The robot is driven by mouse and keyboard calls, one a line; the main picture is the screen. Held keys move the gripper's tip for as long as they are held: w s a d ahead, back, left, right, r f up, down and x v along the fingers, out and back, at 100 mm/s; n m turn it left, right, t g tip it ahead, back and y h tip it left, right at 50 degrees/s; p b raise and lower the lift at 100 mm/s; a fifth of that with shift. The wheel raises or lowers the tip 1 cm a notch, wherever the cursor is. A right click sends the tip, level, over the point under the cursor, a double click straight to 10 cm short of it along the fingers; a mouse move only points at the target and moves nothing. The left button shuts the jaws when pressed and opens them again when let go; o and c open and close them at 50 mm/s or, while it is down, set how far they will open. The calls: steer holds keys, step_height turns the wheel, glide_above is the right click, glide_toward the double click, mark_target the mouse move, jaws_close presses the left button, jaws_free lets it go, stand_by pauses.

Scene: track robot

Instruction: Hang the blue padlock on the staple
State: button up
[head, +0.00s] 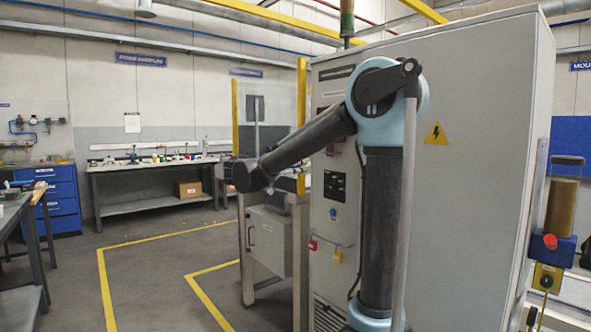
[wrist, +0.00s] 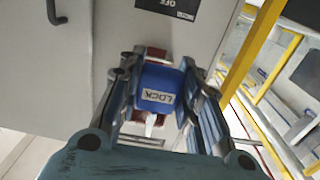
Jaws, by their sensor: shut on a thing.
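In the wrist view the blue padlock (wrist: 158,80), with a white LOCK label, sits between the two fingers of my gripper (wrist: 160,70). The gripper is shut on it. A red part (wrist: 156,53) shows just above the padlock, and more red shows below it, around a small pale tip. The padlock stands in front of a grey box face. I cannot make out its shackle or the staple, nor tell whether they touch.
The grey box (head: 270,240) with a handle stands on a metal frame beside the tall cabinet (head: 470,130). A black OFF plate (wrist: 168,8) is on the box face. A red tag (head: 312,245) and a yellow one (head: 338,257) hang on the cabinet. Open floor lies left.

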steer(key=shift+d, duration=0.1)
steer(key=shift+x, duration=7.95)
steer(key=shift+f, duration=0.8)
steer(key=o, duration=1.2)
steer(key=shift+c, duration=0.2)
steer(key=shift+a, duration=0.2)
